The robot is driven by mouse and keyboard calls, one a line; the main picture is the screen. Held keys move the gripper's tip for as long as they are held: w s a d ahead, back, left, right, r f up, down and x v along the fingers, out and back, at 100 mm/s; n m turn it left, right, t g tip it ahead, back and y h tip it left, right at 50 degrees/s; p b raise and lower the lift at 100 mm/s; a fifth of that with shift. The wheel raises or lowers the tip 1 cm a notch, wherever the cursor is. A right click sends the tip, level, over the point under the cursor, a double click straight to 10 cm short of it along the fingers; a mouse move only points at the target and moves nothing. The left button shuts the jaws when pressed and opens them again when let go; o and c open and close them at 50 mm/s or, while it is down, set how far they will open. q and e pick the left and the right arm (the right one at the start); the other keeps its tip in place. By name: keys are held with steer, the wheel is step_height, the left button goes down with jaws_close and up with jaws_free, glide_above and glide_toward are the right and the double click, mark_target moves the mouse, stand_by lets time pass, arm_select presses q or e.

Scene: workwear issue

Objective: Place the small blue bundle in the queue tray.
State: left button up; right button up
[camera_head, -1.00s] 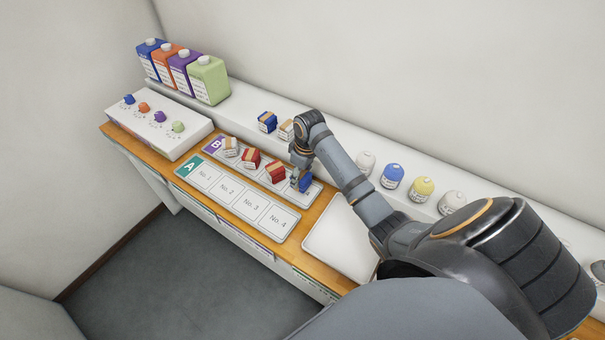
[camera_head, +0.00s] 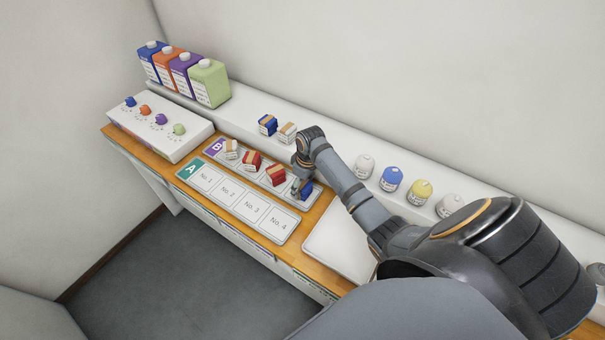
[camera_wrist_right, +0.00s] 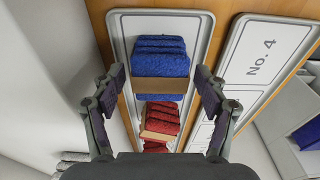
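A blue bundle (camera_head: 306,189) with a tan band lies in the last slot at the right end of the tray marked B (camera_head: 318,192). In the right wrist view the same bundle (camera_wrist_right: 160,55) lies flat in its tray, with red bundles beyond it. My right gripper (camera_head: 299,188) is just over this bundle. Its fingers (camera_wrist_right: 161,85) stand open on either side, with narrow gaps to the bundle. Another blue bundle (camera_head: 267,124) sits on the raised ledge. No tray is visibly labelled as the queue tray. My left gripper is not in view.
Tray A (camera_head: 240,201), with empty numbered slots, lies in front of tray B. Red bundles (camera_head: 275,175) and a pale bundle (camera_head: 230,149) share tray B. A plain white tray (camera_head: 335,250) lies right, partly behind my arm. Coloured jugs (camera_head: 208,83) and lidded jars (camera_head: 391,179) line the ledge.

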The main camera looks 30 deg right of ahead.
mark_target(306, 186)
step_height(306, 186, up, 12)
steer(key=s+b, duration=0.1)
steer(key=b, duration=0.1)
steer(key=shift+s+d, duration=0.15)
steer(key=shift+d, duration=0.1)
stand_by(0.5)
